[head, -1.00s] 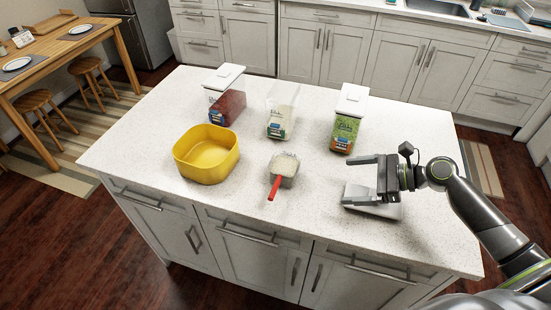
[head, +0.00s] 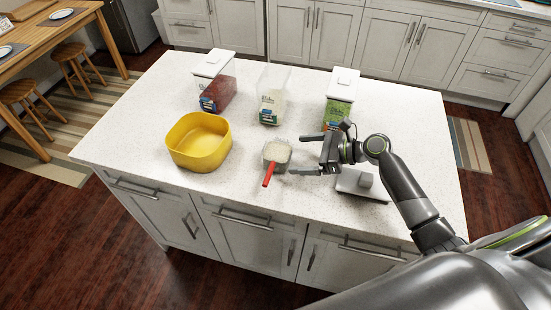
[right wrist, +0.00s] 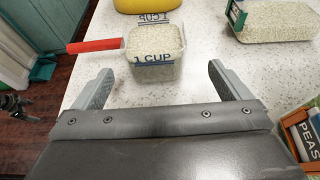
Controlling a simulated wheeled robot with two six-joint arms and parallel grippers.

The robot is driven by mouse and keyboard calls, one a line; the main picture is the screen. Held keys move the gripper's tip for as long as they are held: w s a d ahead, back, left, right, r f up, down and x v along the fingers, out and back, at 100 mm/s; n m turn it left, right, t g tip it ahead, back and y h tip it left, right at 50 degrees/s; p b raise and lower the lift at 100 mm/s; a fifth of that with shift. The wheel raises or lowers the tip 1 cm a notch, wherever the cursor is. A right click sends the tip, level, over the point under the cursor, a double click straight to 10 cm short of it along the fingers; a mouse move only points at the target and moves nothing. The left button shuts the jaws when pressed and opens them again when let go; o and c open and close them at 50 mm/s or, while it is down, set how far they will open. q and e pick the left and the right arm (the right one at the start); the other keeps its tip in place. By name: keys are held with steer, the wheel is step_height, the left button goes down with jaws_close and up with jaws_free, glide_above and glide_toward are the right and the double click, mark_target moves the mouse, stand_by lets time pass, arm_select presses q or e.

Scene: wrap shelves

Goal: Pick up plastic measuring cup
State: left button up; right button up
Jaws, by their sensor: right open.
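The plastic measuring cup (head: 278,152) is clear with a red handle and holds pale grains. It stands upright on the island near its front edge, the handle pointing to the front. In the right wrist view the cup (right wrist: 155,50) shows "1 CUP" on its side, the handle pointing left. My right gripper (head: 296,154) is open and empty, just right of the cup. In the right wrist view its two fingers (right wrist: 157,85) are spread on either side of the cup's line, with the cup a little ahead of them.
A yellow bowl (head: 199,143) stands left of the cup. Behind are a container of red contents (head: 219,95), an open container of white grains (head: 272,100) and a green peas container (head: 340,98). A white lid (head: 362,184) lies to the right on the island (head: 130,125).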

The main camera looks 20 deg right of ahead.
mark_target(291, 156)
steer(key=shift+w+a+f, duration=0.15)
steer(key=shift+w+a, duration=0.1)
steer(key=shift+a, duration=0.15)
steer(key=shift+w+a+p, duration=0.15)
steer(key=shift+a+p, duration=0.15)
steer(key=p+x, duration=0.1)
steer(key=x, duration=0.2)
steer(key=shift+a+f, duration=0.1)
steer(key=shift+a, duration=0.15)
steer(key=shift+w+a+f, duration=0.15)
steer(key=shift+a+f, duration=0.15)
steer(key=shift+a, duration=0.1)
arm_select(q)
steer(key=shift+s+r, duration=0.3)
steer(key=shift+r, duration=0.2)
steer(key=shift+s+r, duration=0.25)
steer(key=shift+r, duration=0.2)
arm_select(e)
steer(key=c, duration=1.2)
